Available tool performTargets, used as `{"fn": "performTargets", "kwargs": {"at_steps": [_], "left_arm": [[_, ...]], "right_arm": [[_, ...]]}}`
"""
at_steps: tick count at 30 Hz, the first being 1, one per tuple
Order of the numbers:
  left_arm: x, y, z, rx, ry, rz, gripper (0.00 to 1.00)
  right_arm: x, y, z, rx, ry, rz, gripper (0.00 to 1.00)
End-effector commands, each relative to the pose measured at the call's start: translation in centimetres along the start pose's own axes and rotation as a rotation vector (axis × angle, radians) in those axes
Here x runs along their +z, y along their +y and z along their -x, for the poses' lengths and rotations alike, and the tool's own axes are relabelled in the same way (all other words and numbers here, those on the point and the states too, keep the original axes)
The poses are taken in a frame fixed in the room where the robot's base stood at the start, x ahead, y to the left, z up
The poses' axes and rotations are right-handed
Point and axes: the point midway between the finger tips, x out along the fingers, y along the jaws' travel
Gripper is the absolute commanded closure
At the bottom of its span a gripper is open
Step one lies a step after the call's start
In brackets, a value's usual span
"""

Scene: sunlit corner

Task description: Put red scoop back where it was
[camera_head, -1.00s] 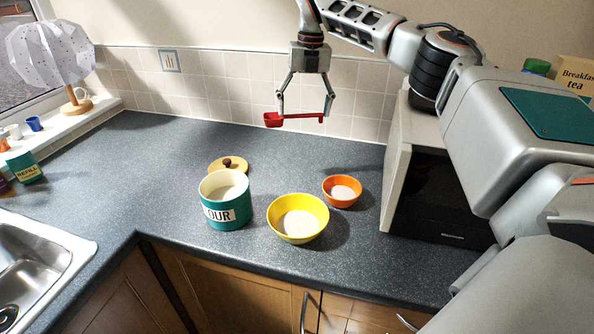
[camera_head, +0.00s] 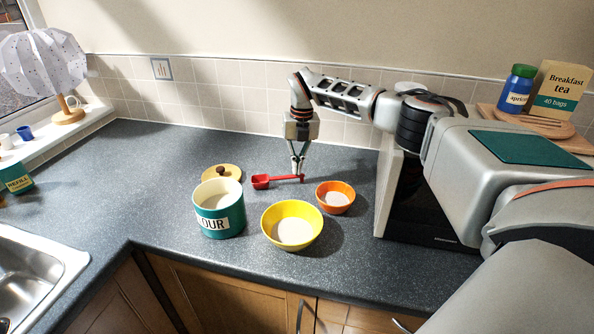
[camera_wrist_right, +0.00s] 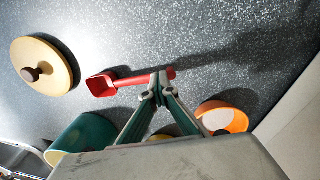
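The red scoop (camera_head: 262,181) lies roughly level over the back of the counter, its cup to the left and its handle to the right. In the right wrist view the scoop (camera_wrist_right: 101,85) has its handle across my fingertips. My right gripper (camera_head: 299,176) points down, with its fingers close together at the handle. In the wrist view the right gripper (camera_wrist_right: 159,84) looks shut on the handle. I cannot tell whether the scoop touches the counter. My left gripper is not in view.
The green flour canister (camera_head: 220,222), its wooden lid (camera_head: 233,177), the yellow bowl (camera_head: 290,244) and the orange bowl (camera_head: 335,205) stand close by. The microwave (camera_head: 389,195) is at the right. The counter (camera_head: 160,190) is clear at left.

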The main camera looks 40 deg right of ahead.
Motion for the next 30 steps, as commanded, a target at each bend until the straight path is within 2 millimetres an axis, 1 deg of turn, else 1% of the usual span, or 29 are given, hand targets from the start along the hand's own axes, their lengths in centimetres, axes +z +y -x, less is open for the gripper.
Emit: {"fn": "performTargets", "kwargs": {"at_steps": [1, 3, 10, 11, 12, 14, 16, 17, 18, 21, 30], "left_arm": [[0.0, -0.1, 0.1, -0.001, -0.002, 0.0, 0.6], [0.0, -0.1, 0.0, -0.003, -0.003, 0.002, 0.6], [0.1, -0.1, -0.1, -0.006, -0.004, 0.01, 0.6], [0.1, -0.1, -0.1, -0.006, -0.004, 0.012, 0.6], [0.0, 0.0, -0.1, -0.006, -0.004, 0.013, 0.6], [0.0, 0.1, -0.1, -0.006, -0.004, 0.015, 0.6], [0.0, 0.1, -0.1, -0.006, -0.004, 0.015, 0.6], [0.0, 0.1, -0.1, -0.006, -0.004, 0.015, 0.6], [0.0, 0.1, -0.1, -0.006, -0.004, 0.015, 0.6], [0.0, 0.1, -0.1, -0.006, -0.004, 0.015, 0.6], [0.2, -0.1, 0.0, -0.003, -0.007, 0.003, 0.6]], "right_arm": [[-0.1, -0.1, -0.8, -0.001, 0.003, -0.001, 1.0], [-0.1, -0.1, -1.6, -0.001, 0.002, -0.001, 1.0], [-0.2, -0.2, -2.0, -0.004, 0.004, 0.0, 0.99], [-0.2, -0.2, -2.1, -0.004, 0.005, 0.0, 0.91], [-0.2, -0.2, -2.1, -0.005, 0.006, 0.0, 0.81], [-0.2, -0.2, -2.2, -0.005, 0.007, 0.0, 0.68], [-0.2, -0.2, -2.2, -0.006, 0.007, 0.0, 0.47], [-0.2, -0.2, -2.2, -0.005, 0.006, 0.0, 0.39], [-0.2, -0.2, -2.1, -0.005, 0.006, 0.0, 0.29], [-0.2, -0.2, -2.0, -0.003, 0.004, 0.0, 0.05], [-0.1, -0.1, -1.8, -0.001, 0.001, 0.0, 0.05]]}}
